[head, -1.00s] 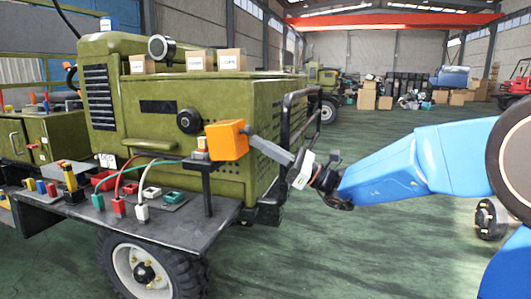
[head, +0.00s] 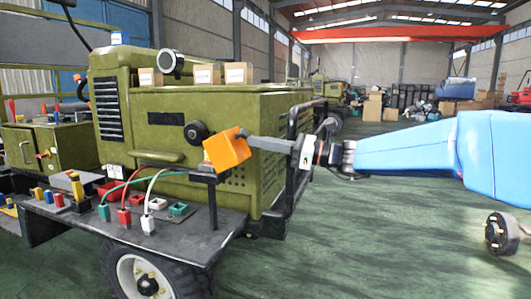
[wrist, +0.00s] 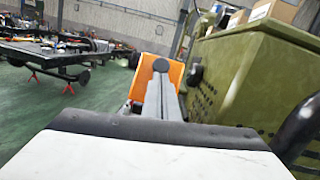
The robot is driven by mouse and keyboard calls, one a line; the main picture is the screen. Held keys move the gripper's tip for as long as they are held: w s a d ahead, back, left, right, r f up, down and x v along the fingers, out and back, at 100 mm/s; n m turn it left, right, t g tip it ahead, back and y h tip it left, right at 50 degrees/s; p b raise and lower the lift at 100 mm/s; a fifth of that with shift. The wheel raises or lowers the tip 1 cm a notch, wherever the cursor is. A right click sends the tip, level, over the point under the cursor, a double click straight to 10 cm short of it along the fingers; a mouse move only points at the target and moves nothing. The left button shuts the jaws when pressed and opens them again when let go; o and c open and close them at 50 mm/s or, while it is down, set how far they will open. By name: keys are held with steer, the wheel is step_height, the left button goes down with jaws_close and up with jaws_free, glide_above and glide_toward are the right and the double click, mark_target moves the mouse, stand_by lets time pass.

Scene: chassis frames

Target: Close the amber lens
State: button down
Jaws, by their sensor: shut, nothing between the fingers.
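The amber lens (head: 226,151) is an orange, box-like piece over the black post at the right end of the vehicle's shelf. It sits tilted in the head view. My gripper (head: 251,141) reaches in from the right, with its narrow grey fingers shut and empty. Their tips are at the lens's right side; I cannot tell whether they touch. In the wrist view, the lens (wrist: 152,80) shows as an orange panel behind and around the fingers (wrist: 161,66). The fingers hide part of it, and its hinge cannot be made out.
The green vehicle body (head: 160,115) stands close behind the lens. A black tube rail (head: 292,150) rises at its corner, near my gripper. Sockets with red, white and green cables (head: 127,205) occupy the dark shelf (head: 190,232).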

mark_target(234, 130)
steer(key=a+r+h, duration=0.1)
steer(key=w+a+r+g+h, duration=0.1)
steer(key=a+h, duration=0.1)
steer(key=a+r+h, duration=0.1)
steer(key=shift+w+a+r+h, duration=0.35)
steer(key=shift+a+h, duration=0.05)
steer(key=a+h, duration=0.1)
steer(key=w+a+g+h, duration=0.1)
steer(key=a+h, duration=0.1)
steer(key=w+a+r+h, duration=0.1)
steer(key=a, duration=0.1)
steer(key=shift+m+g, duration=0.3)
steer(key=shift+m, duration=0.1)
steer(key=shift+w+a+f+g+h, duration=0.1)
steer(key=shift+a+g+h, duration=0.05)
steer(key=shift+a+h, duration=0.35)
steer(key=shift+w+a+g+h, duration=0.1)
steer(key=shift+a+g+h, duration=0.05)
steer(key=shift+a+h, duration=0.3)
steer(key=shift+w+a+f, duration=0.1)
steer(key=shift+w+a, duration=0.15)
steer(key=shift+a, duration=0.3)
steer(key=shift+a, duration=0.1)
